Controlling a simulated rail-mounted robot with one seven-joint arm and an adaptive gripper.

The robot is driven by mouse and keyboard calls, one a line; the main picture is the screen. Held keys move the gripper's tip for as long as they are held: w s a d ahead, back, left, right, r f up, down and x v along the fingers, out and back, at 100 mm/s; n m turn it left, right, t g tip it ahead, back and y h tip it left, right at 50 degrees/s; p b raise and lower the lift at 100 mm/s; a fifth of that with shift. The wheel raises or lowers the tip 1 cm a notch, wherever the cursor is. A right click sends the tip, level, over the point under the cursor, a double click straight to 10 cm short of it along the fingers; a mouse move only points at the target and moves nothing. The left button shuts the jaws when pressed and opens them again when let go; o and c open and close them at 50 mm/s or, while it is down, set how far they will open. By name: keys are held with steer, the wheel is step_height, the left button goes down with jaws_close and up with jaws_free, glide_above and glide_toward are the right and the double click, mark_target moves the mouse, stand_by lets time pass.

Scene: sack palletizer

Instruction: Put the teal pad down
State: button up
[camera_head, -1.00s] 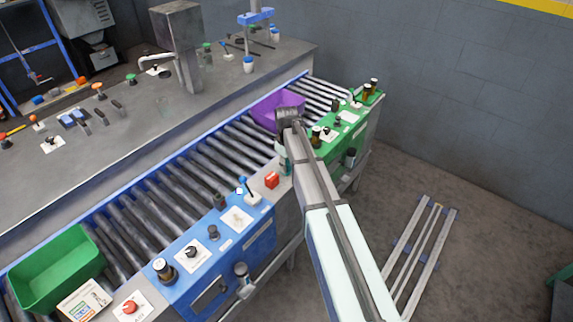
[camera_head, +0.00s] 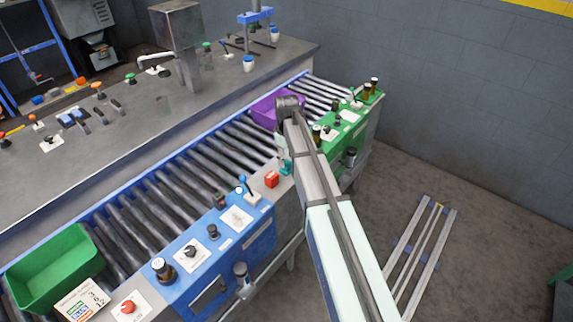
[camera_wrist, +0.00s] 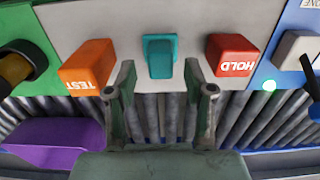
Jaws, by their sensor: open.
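The teal pad (camera_wrist: 160,56) sits on the pale panel between two buttons in the wrist view. It also shows as a small teal patch (camera_head: 286,169) beside my arm in the head view. My gripper (camera_wrist: 159,72) is open and empty. Its two fingers point toward the panel, one on each side of the pad in the picture, with clear gaps to it. I cannot tell how far the fingertips are from the panel. In the head view my wrist mostly hides the gripper.
An orange TEST button (camera_wrist: 86,67) is left of the pad and a red HOLD button (camera_wrist: 231,55) right. Conveyor rollers (camera_head: 150,215) run behind the panel, carrying a purple bin (camera_head: 264,109) and a green bin (camera_head: 55,268).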

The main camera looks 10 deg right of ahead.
mark_target(286, 162)
step_height(286, 162, up, 8)
steer(key=b, duration=0.1)
steer(key=shift+r+b, duration=0.25)
steer(key=shift+b, duration=0.15)
steer(key=s+d+f+m+g+p, duration=0.1)
steer(key=s+d+f+g+p, duration=0.15)
steer(key=s+f, duration=0.95)
steer(key=s+d+f+m+g+p, duration=0.2)
steer(key=s+f+g, duration=0.1)
steer(key=s+f, duration=0.9)
steer(key=s+a+f+m+b, duration=0.1)
steer(key=s+f, duration=0.6)
steer(key=s, duration=0.3)
steer(key=s+a+f+m+g+b, duration=0.1)
steer(key=s+a+f+m+b, duration=0.1)
steer(key=s+f, duration=0.5)
steer(key=s+a+f+m+b, duration=0.1)
steer(key=s+f, duration=0.6)
steer(key=s, duration=0.7)
steer(key=shift+s+a+m, duration=0.25)
steer(key=shift+m, duration=0.25)
steer(key=shift+f, duration=0.1)
